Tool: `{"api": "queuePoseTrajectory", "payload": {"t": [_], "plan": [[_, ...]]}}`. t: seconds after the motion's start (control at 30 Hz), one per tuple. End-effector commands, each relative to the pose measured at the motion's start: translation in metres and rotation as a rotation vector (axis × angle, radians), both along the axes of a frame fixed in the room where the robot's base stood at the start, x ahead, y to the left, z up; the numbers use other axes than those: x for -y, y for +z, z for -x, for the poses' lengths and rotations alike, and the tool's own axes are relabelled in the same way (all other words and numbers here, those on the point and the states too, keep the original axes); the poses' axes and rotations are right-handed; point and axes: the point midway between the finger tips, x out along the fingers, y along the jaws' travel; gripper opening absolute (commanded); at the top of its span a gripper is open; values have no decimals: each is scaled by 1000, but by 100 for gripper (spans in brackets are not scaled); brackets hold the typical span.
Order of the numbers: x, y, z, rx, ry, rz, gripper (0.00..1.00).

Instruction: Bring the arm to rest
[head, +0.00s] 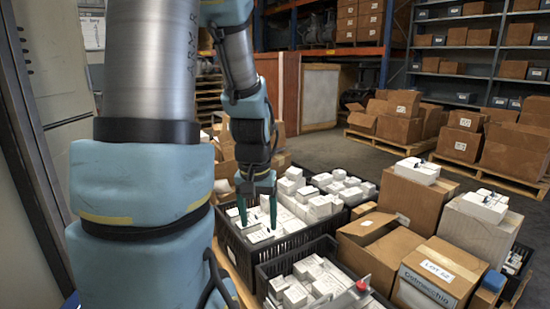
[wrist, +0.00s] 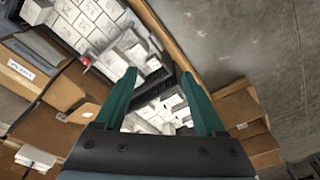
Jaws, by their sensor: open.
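My gripper (head: 257,215) hangs from my blue-and-grey arm over a black crate of small white boxes in the head view. Its two green fingers point down, spread apart with nothing between them. In the wrist view the open fingers (wrist: 163,95) frame part of a crate of white boxes. The black crate (head: 237,252) is full of white boxes, and the gripper covers some of them. I cannot tell the exact gap between fingertips and boxes.
A second black crate (head: 262,285) of white boxes stands in front. Cardboard boxes (head: 415,197) crowd the right, some with white packs on top. Loaded pallets (head: 490,174) and shelving (head: 480,58) stand behind. Bare floor (head: 340,150) lies between. A grey cabinet (head: 35,130) is close at left.

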Motion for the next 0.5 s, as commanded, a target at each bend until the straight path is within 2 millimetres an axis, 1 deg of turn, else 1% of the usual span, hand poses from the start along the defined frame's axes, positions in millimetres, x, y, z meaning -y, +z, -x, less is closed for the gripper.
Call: {"api": "queuePoseTrajectory", "payload": {"t": [0.03,0.1,0.17,0.2,0.23,0.37,0.5], "plan": [[-9,4,12,7,24,1,72],[-20,7,29,13,53,3,72],[-29,9,43,17,79,4,72],[-31,17,48,18,85,5,72],[-30,27,45,17,82,4,72],[-29,51,44,15,78,4,72],[-29,81,44,15,78,4,72]]}}
